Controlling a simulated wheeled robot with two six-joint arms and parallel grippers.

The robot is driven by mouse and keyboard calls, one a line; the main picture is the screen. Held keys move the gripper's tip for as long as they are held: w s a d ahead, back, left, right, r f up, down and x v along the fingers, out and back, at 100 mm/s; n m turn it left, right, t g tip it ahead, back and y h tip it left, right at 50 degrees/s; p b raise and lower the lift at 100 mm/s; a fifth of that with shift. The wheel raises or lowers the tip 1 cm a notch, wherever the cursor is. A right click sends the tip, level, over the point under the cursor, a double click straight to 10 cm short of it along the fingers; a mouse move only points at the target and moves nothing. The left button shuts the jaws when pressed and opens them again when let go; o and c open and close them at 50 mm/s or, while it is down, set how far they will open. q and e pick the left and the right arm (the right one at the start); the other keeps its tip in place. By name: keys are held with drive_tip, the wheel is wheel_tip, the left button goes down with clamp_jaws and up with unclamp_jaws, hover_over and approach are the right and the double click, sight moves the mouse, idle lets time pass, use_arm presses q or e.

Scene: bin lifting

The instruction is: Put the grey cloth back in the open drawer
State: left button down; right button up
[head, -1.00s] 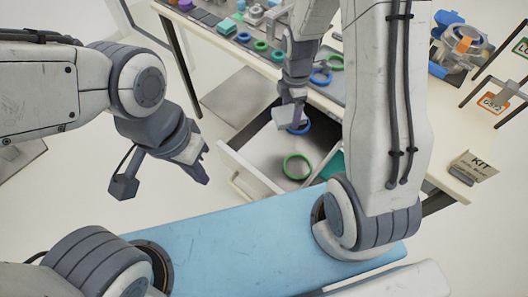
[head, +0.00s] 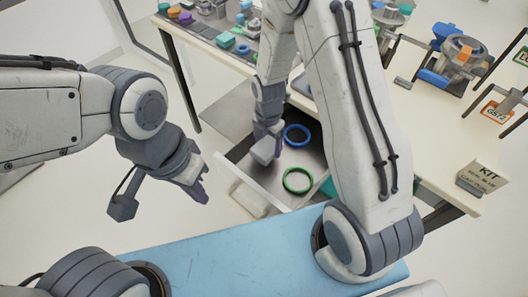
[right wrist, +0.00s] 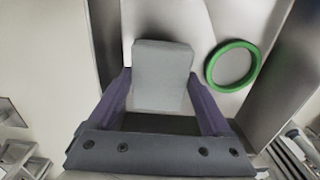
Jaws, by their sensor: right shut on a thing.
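The grey cloth (right wrist: 163,62) is a small block-like piece between the purple fingers of my right gripper (right wrist: 160,82) in the right wrist view. In the head view my right gripper (head: 265,150) points down over the left part of the open drawer (head: 238,178); its fingertips are hard to make out there. The cloth is over the drawer; whether it touches the bottom I cannot tell. My left gripper (head: 200,190) is empty and open, away to the left of the drawer.
A blue ring (head: 296,135) and a green ring (head: 298,181) lie in the drawer, right of my right gripper. The green ring also shows in the right wrist view (right wrist: 210,68). The cluttered table (head: 430,125) stands above and behind the drawer. Floor at left is clear.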

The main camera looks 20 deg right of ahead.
sight(265, 153)
drive_tip(key=shift+a+f, duration=0.25)
drive_tip(key=shift+a, duration=0.15)
drive_tip(key=shift+a+f, duration=0.1)
drive_tip(key=shift+f, duration=0.15)
wheel_tip(265, 153, down, 4)
drive_tip(key=shift+r, duration=0.15)
drive_tip(key=shift+f, duration=0.2)
drive_tip(key=o, duration=1.1)
drive_tip(key=shift+r, duration=0.1)
